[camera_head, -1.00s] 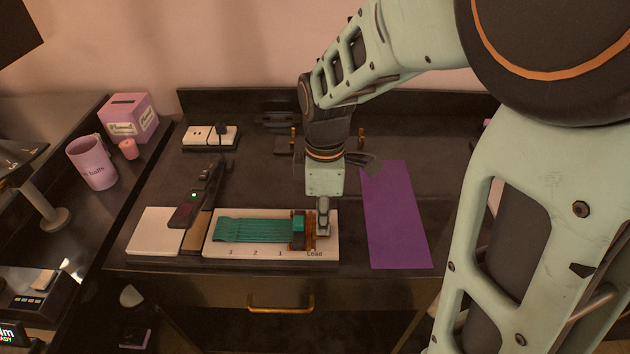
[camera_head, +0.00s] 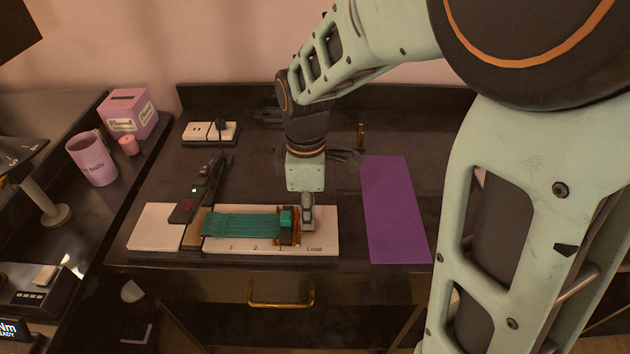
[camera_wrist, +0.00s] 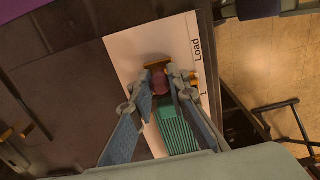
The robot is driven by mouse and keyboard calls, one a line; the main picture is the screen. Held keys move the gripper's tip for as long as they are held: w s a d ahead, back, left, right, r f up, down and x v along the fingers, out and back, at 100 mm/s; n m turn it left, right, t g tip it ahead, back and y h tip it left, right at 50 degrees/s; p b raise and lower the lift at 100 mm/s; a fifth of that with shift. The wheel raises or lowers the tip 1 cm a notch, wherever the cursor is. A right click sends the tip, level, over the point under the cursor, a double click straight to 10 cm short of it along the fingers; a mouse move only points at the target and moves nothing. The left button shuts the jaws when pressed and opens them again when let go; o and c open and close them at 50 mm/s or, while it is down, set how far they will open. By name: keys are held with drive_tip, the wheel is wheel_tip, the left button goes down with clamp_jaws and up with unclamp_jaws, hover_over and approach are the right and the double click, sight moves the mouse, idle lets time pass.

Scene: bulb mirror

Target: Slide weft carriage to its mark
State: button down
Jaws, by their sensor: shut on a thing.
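The weft carriage (camera_head: 296,238) is a small amber-brown frame with a teal block, on a white board (camera_head: 322,243) marked 3, 2, 1 and Load. It stands by the 1 mark, left of Load. A ribbed teal strip (camera_head: 240,225) runs left from it to the board's left end. My gripper (camera_head: 307,225) points down at the carriage's right side. In the wrist view my gripper (camera_wrist: 164,82) is closed around a reddish knob (camera_wrist: 159,82) of the carriage, with the amber bar (camera_wrist: 158,65) just beyond the fingertips. The fingers partly hide the carriage.
A dark device with a green light (camera_head: 196,195) stands just left of the strip, beside a white pad (camera_head: 156,226). A purple mat (camera_head: 394,210) lies right of the board. A pink mug (camera_head: 92,160) and box (camera_head: 132,112) stand far left.

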sight(289, 216)
drive_tip(key=shift+w+a, duration=0.1)
drive_tip(key=shift+a, duration=1.8)
drive_tip(key=c, duration=1.6)
unclamp_jaws()
wheel_tip(289, 216, up, 7)
drive_tip(key=p, duration=0.6)
